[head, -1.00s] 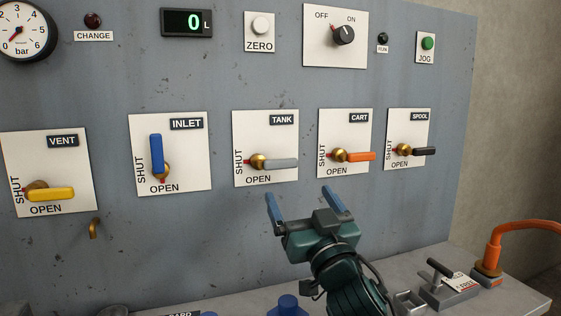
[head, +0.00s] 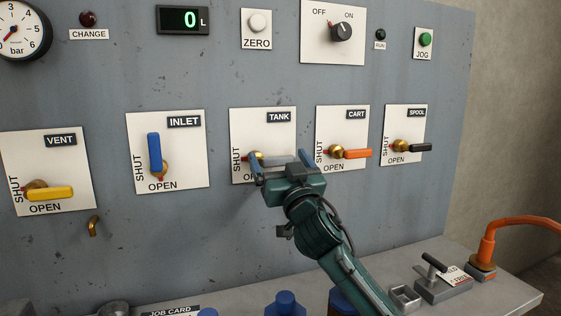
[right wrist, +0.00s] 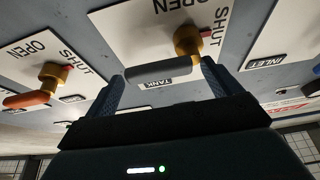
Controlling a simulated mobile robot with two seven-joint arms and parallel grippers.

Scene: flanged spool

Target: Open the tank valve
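The tank valve's grey lever (head: 277,160) lies level, pointing right from its brass hub, parallel to the word OPEN, on the white TANK plate (head: 250,123). My right gripper (head: 279,158) is in front of the plate and partly covers the lever. In the right wrist view the grey lever (right wrist: 160,71) lies lengthwise across the gap between the two blue fingers, which are spread apart. The brass hub (right wrist: 188,40) is near the right-hand finger there. I cannot tell whether either finger touches the lever. My left gripper is not in view.
The INLET lever (head: 154,152) stands upright to the left. The orange CART lever (head: 356,154) is close on the right, near a finger. The yellow VENT lever (head: 50,193) and black SPOOL lever (head: 420,147) are farther out. Below is a grey ledge (head: 447,262) with fittings.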

